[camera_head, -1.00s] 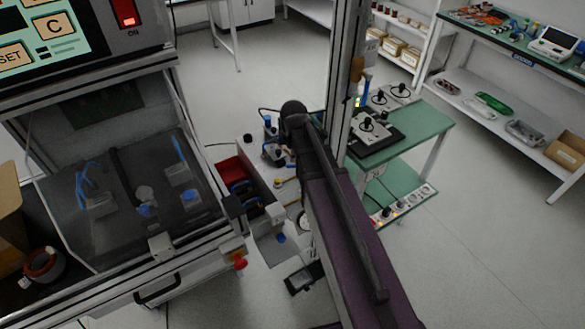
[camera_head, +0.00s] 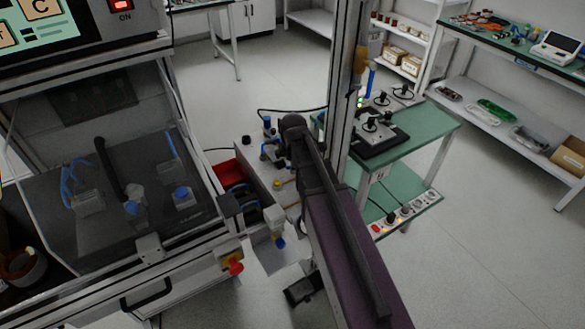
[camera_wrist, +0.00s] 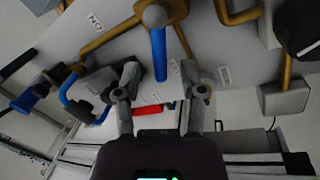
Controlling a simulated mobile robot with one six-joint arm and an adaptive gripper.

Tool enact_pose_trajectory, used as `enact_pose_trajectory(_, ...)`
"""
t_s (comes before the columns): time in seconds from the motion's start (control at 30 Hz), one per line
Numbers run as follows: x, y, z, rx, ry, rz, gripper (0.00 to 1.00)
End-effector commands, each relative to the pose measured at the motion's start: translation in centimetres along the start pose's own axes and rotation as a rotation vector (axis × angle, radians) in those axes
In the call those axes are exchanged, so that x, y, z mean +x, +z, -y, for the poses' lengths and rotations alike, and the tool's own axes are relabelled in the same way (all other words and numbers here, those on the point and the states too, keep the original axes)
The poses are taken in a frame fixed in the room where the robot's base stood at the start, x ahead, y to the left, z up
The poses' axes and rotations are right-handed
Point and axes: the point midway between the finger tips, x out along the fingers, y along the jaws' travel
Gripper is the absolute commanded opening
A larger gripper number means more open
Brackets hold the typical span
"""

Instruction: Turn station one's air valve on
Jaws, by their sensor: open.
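In the wrist view a blue lever (camera_wrist: 158,52) hangs from a grey round pivot on a brass pipe fitting (camera_wrist: 168,10), on a light grey panel (camera_wrist: 215,45). An upside-down "ON" label (camera_wrist: 95,21) is left of it, and another small label (camera_wrist: 225,75) is to its right. My gripper (camera_wrist: 158,80) is open, its two fingers apart on either side of the lever's free end in the picture. I cannot tell whether they are level with it in depth. No touch shows. In the head view the panel (camera_head: 262,172) stands beside the machine; my arm hides the gripper.
Brass pipes, a blue curved hose (camera_wrist: 68,95) and a dark round part (camera_wrist: 298,25) crowd the panel around the fingers. A red bin (camera_head: 228,172) stands by the machine. A green-topped table (camera_head: 432,118) with devices is right of my arm.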

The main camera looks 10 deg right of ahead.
Motion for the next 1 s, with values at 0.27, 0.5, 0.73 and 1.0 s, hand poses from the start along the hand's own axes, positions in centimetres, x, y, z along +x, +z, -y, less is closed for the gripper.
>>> enact_pose_trajectory(0.27,0.33,0.01,-0.01,0.0,0.0,0.0,0.52)
enact_pose_trajectory(0.5,0.31,0.01,-0.01,0.0,0.0,0.0,0.35)
enact_pose_trajectory(0.73,0.31,0.01,0.0,0.0,0.0,0.0,0.0)
enact_pose_trajectory(1.0,0.34,-0.01,-0.05,0.009,-0.001,0.002,0.0)
